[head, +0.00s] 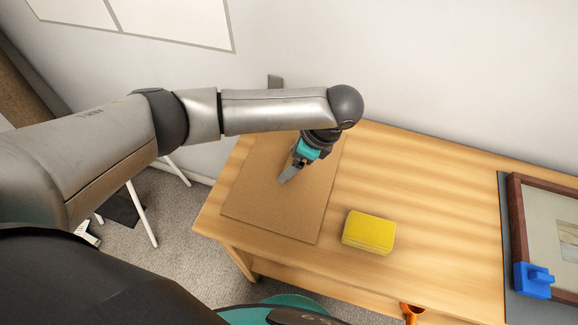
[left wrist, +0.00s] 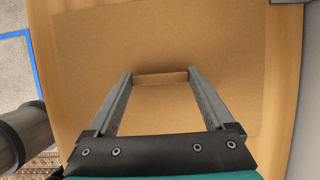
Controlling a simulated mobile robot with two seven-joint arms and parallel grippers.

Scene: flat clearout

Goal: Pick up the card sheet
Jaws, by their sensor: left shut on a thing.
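The card sheet (head: 252,199) is a flat brown rectangle on the left end of the wooden table. My left gripper (head: 284,181) points down over its middle. In the left wrist view the sheet (left wrist: 90,45) fills most of the picture. There my left gripper (left wrist: 160,77) has its two fingers on either side of a raised brown strip of the sheet and is shut on it. The sheet looks flat on the tabletop; I cannot tell any gap under it. My right gripper is not in view.
A yellow block (head: 368,232) lies on the wooden table (head: 430,185), right of the sheet. A framed picture (head: 517,225) and a blue object (head: 533,280) are at the far right. An orange object (head: 411,312) is at the front edge. The wall stands behind.

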